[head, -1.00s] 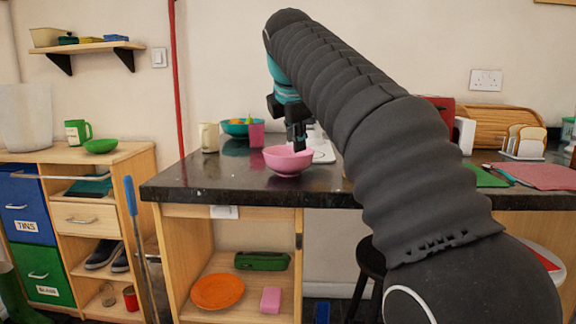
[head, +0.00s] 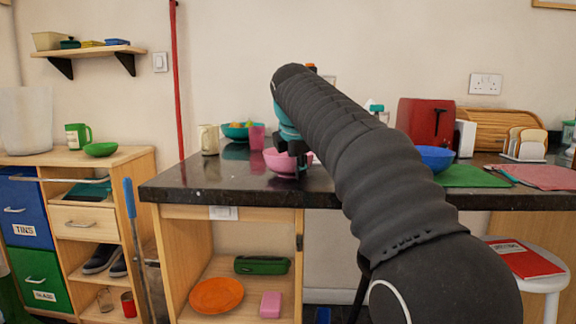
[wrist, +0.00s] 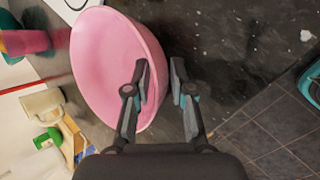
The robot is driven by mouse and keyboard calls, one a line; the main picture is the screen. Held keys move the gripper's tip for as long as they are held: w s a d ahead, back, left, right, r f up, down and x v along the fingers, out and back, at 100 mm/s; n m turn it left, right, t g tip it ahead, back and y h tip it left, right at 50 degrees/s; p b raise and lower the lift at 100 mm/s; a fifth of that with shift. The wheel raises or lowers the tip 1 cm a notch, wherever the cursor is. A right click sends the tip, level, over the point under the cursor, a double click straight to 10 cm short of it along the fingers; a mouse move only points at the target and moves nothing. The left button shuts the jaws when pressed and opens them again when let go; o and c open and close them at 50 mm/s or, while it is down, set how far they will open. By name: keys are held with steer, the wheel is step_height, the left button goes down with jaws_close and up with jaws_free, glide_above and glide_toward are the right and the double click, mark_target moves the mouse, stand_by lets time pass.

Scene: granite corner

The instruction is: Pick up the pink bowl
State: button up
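The pink bowl (head: 277,162) stands upright on the dark granite worktop near its front edge. My gripper (head: 299,168) is low at the bowl's right side in the head view and hides part of it. In the wrist view the pink bowl (wrist: 105,65) fills the upper left. My gripper (wrist: 160,72) is open there, with one finger over the bowl's inside and the other outside its wall. The rim lies between the fingers, and a gap shows between the fingertips. Whether either finger touches the wall is unclear.
A blue bowl (head: 434,157), green mat (head: 472,177) and red toaster (head: 425,120) are to the right. The worktop (head: 200,182) left of the bowl is clear.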

jaws_close()
steer(key=shift+r, duration=0.2)
